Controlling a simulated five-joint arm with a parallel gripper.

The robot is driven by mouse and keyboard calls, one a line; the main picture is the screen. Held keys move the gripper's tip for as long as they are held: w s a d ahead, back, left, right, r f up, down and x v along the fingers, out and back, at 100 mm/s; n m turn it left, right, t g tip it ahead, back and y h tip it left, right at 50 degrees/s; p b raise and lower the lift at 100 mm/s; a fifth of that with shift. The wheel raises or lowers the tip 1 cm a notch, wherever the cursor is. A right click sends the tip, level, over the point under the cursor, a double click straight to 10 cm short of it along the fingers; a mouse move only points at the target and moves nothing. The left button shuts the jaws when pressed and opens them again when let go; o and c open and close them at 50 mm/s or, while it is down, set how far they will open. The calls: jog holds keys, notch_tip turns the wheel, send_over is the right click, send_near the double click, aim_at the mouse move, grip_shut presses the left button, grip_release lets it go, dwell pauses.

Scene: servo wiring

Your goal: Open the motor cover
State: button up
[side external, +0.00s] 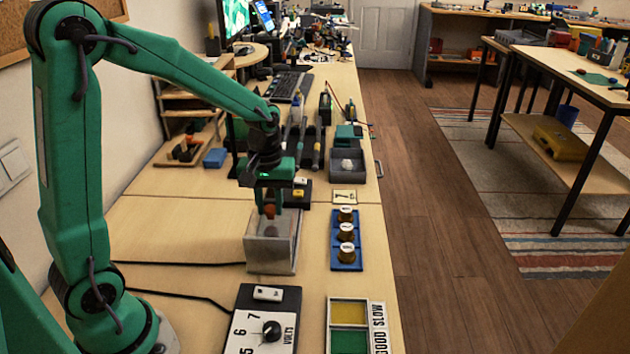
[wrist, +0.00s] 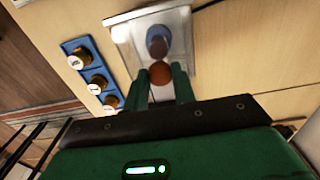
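The motor cover (side external: 285,242) is a pale, see-through box on the near table, with a reddish-brown round knob (side external: 269,211) at its top. In the wrist view the cover (wrist: 123,33) lies ahead of my fingers, and the knob (wrist: 160,73) sits between the fingertips. A darker rounded shape (wrist: 157,46) shows just beyond the knob. My gripper (wrist: 161,76) points down over the cover, with one green finger on each side of the knob. The fingers are about a knob's width apart. I cannot tell whether they touch it.
A blue rack with several capped brass-coloured pieces (side external: 346,240) stands right of the cover. A dial box marked VOLTS (side external: 262,325) and a yellow-and-green tray (side external: 348,312) are in front. Black cables run left. A small sign with a 7 (side external: 344,196) lies behind the rack.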

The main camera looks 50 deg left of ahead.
grip_shut()
jog(key=w+a, duration=0.8)
jog(key=shift+w+a, duration=0.1)
jog(key=o, duration=0.7)
grip_release()
jog(key=shift+c, duration=0.2)
notch_tip(320, 180, up, 8)
